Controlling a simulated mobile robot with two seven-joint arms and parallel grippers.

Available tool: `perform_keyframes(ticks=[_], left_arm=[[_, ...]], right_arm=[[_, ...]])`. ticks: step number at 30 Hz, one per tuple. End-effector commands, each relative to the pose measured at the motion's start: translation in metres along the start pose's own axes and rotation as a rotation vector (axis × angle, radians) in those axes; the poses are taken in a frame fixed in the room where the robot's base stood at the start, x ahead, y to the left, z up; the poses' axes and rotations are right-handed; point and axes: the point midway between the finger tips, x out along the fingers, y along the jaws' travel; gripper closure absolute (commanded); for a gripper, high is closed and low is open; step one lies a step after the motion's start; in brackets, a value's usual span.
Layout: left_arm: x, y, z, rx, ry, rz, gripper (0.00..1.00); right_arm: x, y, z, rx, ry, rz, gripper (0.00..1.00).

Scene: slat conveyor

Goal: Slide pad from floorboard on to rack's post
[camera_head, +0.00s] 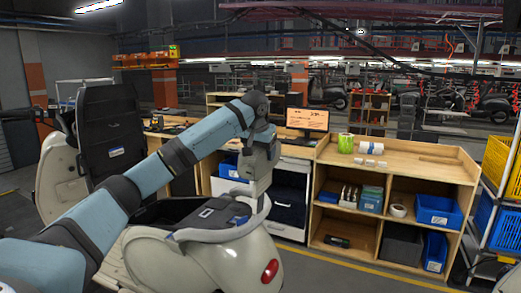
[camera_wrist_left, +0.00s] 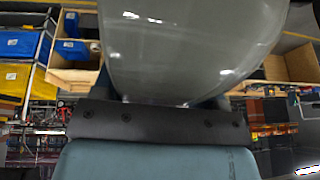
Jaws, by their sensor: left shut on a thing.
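My left arm comes in from the left, and its grey hand (camera_head: 262,195) points down at the near end of the cream scooter (camera_head: 215,262), by the grey rail (camera_head: 195,235). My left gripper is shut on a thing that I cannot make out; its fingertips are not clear. In the left wrist view a large smooth grey surface (camera_wrist_left: 185,50) fills the middle, above a dark bar with bolts (camera_wrist_left: 155,122). I cannot tell which piece is the pad or the rack's post, and the floorboard is not clearly seen. My right gripper is not in view.
A black panel with a label (camera_head: 108,130) stands upright on the scooter. A wooden shelf unit (camera_head: 400,160) with blue bins (camera_head: 438,212) stands to the right. Yellow crates (camera_head: 497,158) are at the right edge. Floor shows between scooter and shelf.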

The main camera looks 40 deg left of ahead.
Motion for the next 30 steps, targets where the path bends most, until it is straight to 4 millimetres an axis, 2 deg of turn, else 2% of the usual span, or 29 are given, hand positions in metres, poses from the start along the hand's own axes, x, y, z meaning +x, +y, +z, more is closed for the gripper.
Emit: perform_keyframes(ticks=[15, 30], left_arm=[[0.013, 0.0, 0.006, -0.001, 0.0, 0.0, 0.67], [0.016, 0.0, 0.007, -0.001, 0.001, 0.0, 0.67]], right_arm=[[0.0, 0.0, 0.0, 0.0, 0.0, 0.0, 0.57], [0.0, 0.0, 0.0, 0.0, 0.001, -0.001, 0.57]])
